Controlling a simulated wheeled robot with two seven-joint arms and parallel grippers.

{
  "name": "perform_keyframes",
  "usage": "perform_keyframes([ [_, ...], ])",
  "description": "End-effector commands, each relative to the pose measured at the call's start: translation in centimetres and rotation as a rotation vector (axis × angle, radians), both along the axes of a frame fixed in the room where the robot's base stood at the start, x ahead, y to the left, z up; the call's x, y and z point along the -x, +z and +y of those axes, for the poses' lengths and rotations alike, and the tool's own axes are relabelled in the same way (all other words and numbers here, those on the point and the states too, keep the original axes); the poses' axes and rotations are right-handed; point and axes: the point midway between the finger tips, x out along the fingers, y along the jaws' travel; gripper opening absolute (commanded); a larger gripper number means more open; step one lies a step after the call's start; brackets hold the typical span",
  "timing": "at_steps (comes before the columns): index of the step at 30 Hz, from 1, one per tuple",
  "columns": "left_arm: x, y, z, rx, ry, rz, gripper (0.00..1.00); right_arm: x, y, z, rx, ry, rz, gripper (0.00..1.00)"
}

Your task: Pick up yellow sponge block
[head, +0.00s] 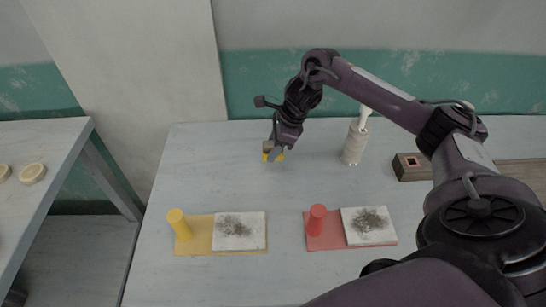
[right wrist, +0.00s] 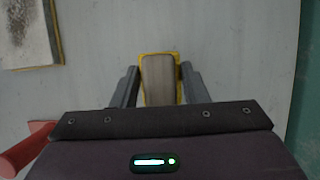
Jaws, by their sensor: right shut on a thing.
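My right gripper (head: 273,151) is shut on the yellow sponge block (head: 280,158) over the back part of the table. Only small yellow parts of the block show around the fingers in the head view. In the right wrist view, the sponge block (right wrist: 160,72) sits between the two fingers, with a brownish-grey face and yellow edges. I cannot tell whether it touches the table. My left gripper is not in view.
The table (head: 215,180) holds a yellow board (head: 198,246) and a red board (head: 325,243), each with a matching cylinder and a speckled white slab. A cream container (head: 355,145) stands right of my gripper, with a dark-ended wooden box (head: 410,167) beyond.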

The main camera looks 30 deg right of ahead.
Motion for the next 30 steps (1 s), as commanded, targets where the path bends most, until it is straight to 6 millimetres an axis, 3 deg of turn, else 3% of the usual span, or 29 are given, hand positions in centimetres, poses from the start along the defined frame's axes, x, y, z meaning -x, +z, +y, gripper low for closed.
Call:
perform_keyframes([
  [4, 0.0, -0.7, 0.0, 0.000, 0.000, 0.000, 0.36, -0.2, 4.5, 0.0, 0.001, 0.002, -0.010, 0.17],
  [6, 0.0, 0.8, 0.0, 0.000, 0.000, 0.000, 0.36, -0.2, 7.1, -0.1, 0.004, 0.000, -0.009, 0.17],
  [13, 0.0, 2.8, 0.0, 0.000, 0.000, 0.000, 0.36, -0.1, 12.0, -0.1, 0.002, 0.001, -0.005, 0.17],
  [21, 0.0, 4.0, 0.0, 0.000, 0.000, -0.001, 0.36, 0.0, 14.8, 0.0, 0.001, 0.000, -0.002, 0.17],
  [30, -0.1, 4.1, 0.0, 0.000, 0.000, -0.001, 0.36, 0.0, 15.1, 0.0, 0.000, 0.000, 0.000, 0.17],
])
